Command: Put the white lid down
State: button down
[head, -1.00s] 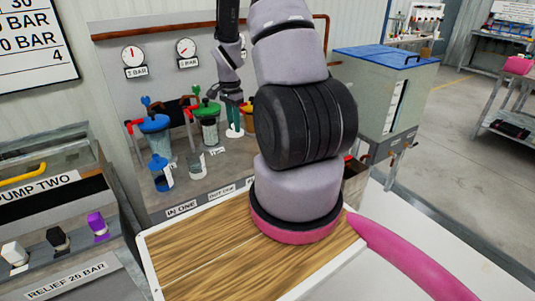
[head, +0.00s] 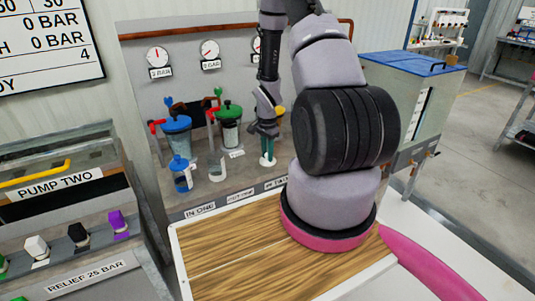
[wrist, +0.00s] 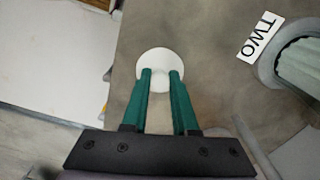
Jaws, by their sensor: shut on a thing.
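The white lid (head: 267,161) is a small round disc at the fingertips of my gripper (head: 267,152), over the grey pump bench. In the wrist view the lid (wrist: 154,62) shows as a white disc between and beyond the green fingertips (wrist: 160,73), which are shut on it with a gap between them. The bench top (wrist: 190,60) is beneath. I cannot tell whether the lid touches it.
Left of my gripper stand a green-lidded canister (head: 230,112), a clear jar (head: 217,165) and blue-lidded canisters (head: 177,125). A "TWO" label (wrist: 261,38) and a canister rim (wrist: 268,68) are at the wrist view's right. Bench around the lid looks bare.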

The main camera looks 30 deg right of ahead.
jog(key=c, duration=0.7)
grip_release()
jog(key=shift+f, duration=0.1)
notch_tip(320, 180, up, 13)
notch_tip(320, 180, up, 8)
jog(key=n+t, duration=0.1)
send_over(263, 161)
jog(key=s+a+r+n+t, duration=0.1)
jog(key=s+a+r+n, duration=0.1)
jog(key=r, duration=0.4)
jog(key=s+a+r+n+t, duration=0.1)
jog(key=s+a+r, duration=0.1)
jog(key=r, duration=0.5)
jog(key=s+a+r+n+t, duration=0.1)
jog(key=s+a+r+n, duration=0.1)
jog(key=s+r, duration=0.3)
jog(key=s+a+r+n+t+y, duration=0.1)
jog(key=s+a+r+n, duration=0.1)
jog(key=s+a+r, duration=0.1)
jog(key=s+a+r+n+t+y, duration=0.1)
jog(key=s+a+r+n+t, duration=0.1)
jog(key=s+r, duration=0.4)
jog(key=shift+s+a+r+n, duration=0.15)
jog(key=shift+s, duration=0.3)
jog(key=shift+s+a+r+n, duration=0.1)
jog(key=shift+s+r+n, duration=0.05)
jog(key=shift+s, duration=0.3)
